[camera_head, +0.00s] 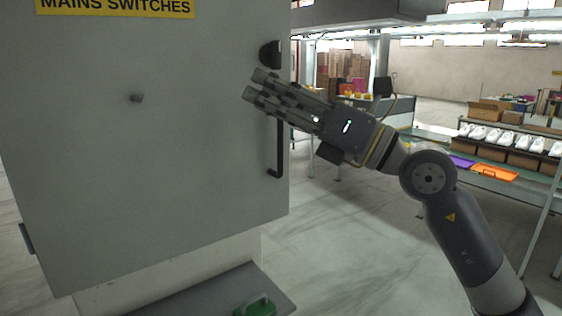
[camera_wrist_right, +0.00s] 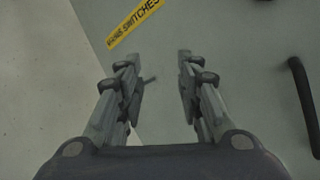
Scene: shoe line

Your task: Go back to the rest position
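My right gripper (camera_head: 254,85) is raised in front of the grey switch cabinet (camera_head: 120,190), near the door's right edge. In the right wrist view the gripper (camera_wrist_right: 160,65) has its two fingers apart with nothing between them. The cabinet carries a yellow "MAINS SWITCHES" label (camera_head: 115,6), which also shows in the right wrist view (camera_wrist_right: 132,22). A black handle (camera_head: 278,150) is on the door's right side, partly hidden by the gripper in the head view. In the right wrist view the handle (camera_wrist_right: 303,105) is at the right, apart from the fingers. My left gripper is not in view.
A green object (camera_head: 258,305) sits on a dark ledge below. Shelves with white shoes (camera_head: 510,142), an orange tray (camera_head: 494,172) and cardboard boxes stand behind at right. The floor between is clear.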

